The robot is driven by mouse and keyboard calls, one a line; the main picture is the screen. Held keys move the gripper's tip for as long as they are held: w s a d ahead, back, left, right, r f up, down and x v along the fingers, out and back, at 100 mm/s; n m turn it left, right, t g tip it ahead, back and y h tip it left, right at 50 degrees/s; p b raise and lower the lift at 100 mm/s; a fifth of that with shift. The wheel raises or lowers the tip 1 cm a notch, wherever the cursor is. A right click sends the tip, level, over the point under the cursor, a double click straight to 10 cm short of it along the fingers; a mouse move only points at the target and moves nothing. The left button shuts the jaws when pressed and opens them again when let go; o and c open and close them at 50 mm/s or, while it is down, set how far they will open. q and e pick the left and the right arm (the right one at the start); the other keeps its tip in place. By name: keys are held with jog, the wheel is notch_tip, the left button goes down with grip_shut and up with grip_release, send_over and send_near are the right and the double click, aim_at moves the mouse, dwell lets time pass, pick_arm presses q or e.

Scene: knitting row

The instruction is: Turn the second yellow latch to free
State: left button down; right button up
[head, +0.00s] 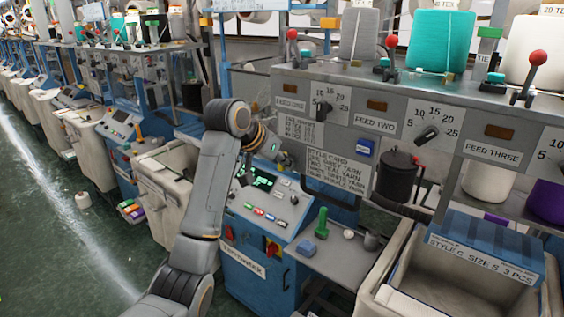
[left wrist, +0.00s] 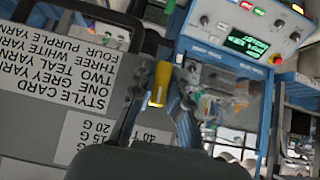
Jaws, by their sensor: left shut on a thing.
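My left gripper (head: 285,160) is at the end of my grey arm, in front of the machine post between the control panel and the style card. The latch stands beside the blue post, near the style card. In the head view the latch is hidden behind the gripper or too small to make out. I cannot tell from the pictures which latch in order it is. My right gripper is not in view.
The control panel (head: 262,192) with a lit screen is close below the gripper. A green-handled tool (head: 321,223) stands on the grey shelf (head: 345,262). The aisle floor at left is mostly clear.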

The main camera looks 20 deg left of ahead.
pick_arm(q)
jog(key=c, duration=1.3)
grip_release()
jog(key=v, duration=1.2)
jog(key=shift+f, duration=0.1)
